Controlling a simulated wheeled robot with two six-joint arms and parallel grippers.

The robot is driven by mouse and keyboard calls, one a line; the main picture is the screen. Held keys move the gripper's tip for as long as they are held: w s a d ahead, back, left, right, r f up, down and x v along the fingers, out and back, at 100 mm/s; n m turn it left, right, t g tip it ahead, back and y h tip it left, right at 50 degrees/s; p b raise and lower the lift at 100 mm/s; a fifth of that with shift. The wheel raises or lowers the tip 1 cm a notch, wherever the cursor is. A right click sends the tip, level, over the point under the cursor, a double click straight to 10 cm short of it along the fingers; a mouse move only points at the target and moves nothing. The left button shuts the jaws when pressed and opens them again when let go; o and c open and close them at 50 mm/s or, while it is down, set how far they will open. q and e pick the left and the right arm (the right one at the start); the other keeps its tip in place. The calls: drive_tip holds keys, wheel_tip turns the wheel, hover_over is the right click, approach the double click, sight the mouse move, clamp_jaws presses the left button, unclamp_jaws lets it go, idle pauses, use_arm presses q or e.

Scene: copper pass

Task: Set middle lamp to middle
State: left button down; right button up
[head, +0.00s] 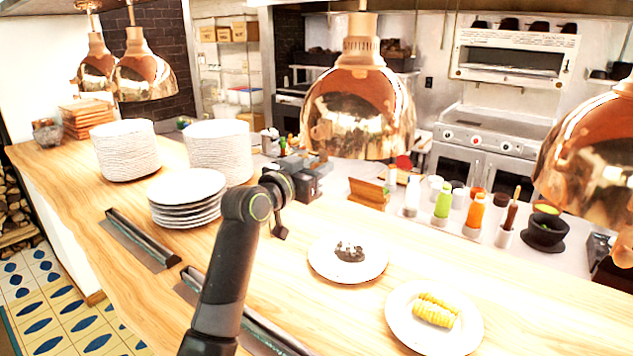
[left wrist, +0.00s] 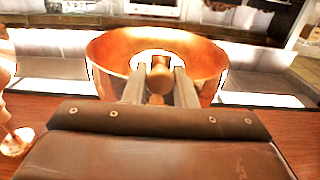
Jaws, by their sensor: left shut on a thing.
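The middle copper lamp (head: 358,112) hangs over the wooden counter near the centre of the head view. It fills the upper middle of the left wrist view (left wrist: 105,62) as a shiny copper bowl shape. My left gripper (left wrist: 158,86) is shut on a small brass knob-like part of this lamp (left wrist: 159,76), between its two fingers. In the head view the left gripper (head: 318,160) is a dark shape by the lamp's lower left side. Its fingertips are hard to make out there. My right gripper is not in view.
Two copper lamps (head: 145,78) hang at the left and another (head: 592,145) at the right edge. Plate stacks (head: 126,150) stand on the counter at left. Two plates of food, one nearer (head: 400,325), lie below the middle lamp. Sauce bottles (head: 443,203) stand behind.

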use_arm(q)
drive_tip(key=shift+r, duration=0.2)
drive_tip(key=c, duration=1.3)
unclamp_jaws()
drive_tip(key=shift+o, duration=0.2)
drive_tip(key=shift+s+a, duration=0.1)
drive_tip(key=b+v, duration=0.5)
drive_tip(key=v, duration=1.2)
drive_tip(key=shift+b, duration=0.35)
